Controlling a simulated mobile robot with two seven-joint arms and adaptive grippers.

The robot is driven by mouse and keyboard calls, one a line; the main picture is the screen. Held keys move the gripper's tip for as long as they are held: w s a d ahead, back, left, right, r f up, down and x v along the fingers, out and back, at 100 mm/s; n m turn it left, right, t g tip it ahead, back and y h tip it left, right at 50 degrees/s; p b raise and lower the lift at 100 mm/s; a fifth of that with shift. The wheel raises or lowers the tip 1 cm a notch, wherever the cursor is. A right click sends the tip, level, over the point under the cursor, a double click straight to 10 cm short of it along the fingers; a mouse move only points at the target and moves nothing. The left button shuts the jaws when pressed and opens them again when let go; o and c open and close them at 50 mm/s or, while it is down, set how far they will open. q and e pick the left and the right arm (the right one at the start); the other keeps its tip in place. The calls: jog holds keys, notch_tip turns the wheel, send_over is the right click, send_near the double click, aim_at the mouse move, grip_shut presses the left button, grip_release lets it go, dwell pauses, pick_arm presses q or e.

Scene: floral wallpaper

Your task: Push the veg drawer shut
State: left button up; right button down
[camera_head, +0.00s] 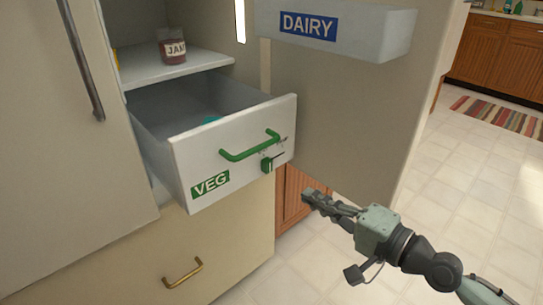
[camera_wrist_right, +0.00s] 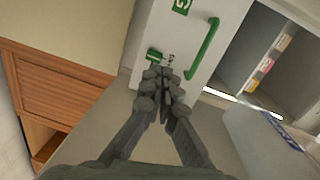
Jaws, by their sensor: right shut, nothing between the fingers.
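The veg drawer (camera_head: 232,148) is pulled out of the open fridge. Its white front carries a green VEG label, a green handle (camera_head: 250,147) and a small green latch-like piece (camera_head: 272,162). A teal thing lies inside it, mostly hidden. My right gripper (camera_head: 312,196) is in front of the drawer, to the right of and below its front in the head view, with its fingers shut and empty. In the right wrist view the fingertips (camera_wrist_right: 160,75) overlap the drawer front (camera_wrist_right: 180,40) near the green piece; I cannot tell whether they touch. My left gripper is not in view.
The open fridge door with a DAIRY bin (camera_head: 335,30) stands to the right. A jam jar (camera_head: 172,48) sits on the shelf (camera_head: 175,68) above the drawer. A lower drawer with a brass handle (camera_head: 183,273) is below.

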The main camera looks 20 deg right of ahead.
notch_tip(320, 180, up, 3)
jog(key=d+m+t, duration=0.1)
jog(key=m, duration=0.1)
jog(key=p, duration=0.5)
send_near(270, 155)
jog(key=w+a+r, duration=0.3)
jog(key=w+a, duration=0.2)
jog(key=shift+w+f, duration=0.1)
jog(key=shift+w, duration=0.1)
pick_arm(q)
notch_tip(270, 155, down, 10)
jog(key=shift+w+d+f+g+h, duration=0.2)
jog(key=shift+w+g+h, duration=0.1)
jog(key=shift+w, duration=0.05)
jog(key=shift+b, duration=0.3)
pick_arm(e)
jog(key=shift+w, duration=0.1)
